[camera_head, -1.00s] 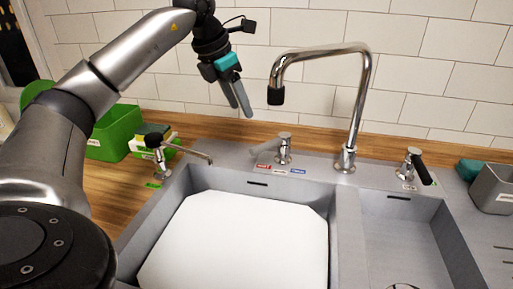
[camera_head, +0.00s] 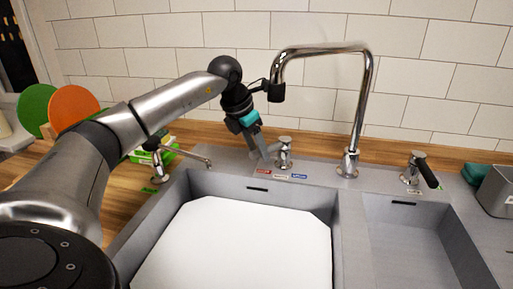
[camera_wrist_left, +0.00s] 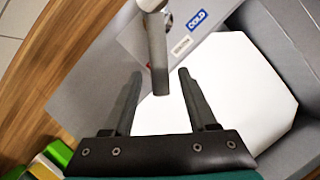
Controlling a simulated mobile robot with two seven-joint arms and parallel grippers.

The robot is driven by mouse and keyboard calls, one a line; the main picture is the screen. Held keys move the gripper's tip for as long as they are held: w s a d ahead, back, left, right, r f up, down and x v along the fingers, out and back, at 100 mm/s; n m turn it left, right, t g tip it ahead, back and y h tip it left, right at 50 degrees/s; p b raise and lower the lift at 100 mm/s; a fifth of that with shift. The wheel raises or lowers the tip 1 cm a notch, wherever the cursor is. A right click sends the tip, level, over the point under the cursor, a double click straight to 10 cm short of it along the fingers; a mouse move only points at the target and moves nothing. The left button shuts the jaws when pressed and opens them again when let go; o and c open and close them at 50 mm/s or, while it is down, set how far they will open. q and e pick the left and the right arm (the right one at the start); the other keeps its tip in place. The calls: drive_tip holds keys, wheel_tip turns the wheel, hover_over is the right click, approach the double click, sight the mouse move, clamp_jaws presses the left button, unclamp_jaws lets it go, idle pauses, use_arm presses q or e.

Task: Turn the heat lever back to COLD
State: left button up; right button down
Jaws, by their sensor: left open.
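The heat lever (camera_head: 284,148) is a chrome handle on a short post at the back of the sink. Its labels on the rim are red on the left, white in the middle and blue COLD (camera_head: 299,177) on the right. My left gripper (camera_head: 262,153) is at the lever's left side, with its fingers pointing down and hiding the handle's free end. In the left wrist view the handle (camera_wrist_left: 158,55) reaches between the two open fingers, with a visible gap on each side. The red label (camera_wrist_left: 149,66) is mostly hidden behind the handle there. My right gripper is not in view.
A tall chrome faucet (camera_head: 361,100) arches just right of the lever, its black nozzle close to my left wrist. A small tap (camera_head: 158,160) stands left, another black-handled tap (camera_head: 417,168) right. A white board (camera_head: 238,245) covers the left basin; the right basin is open.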

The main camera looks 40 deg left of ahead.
use_arm(q)
clamp_jaws()
idle(0.3)
idle(1.1)
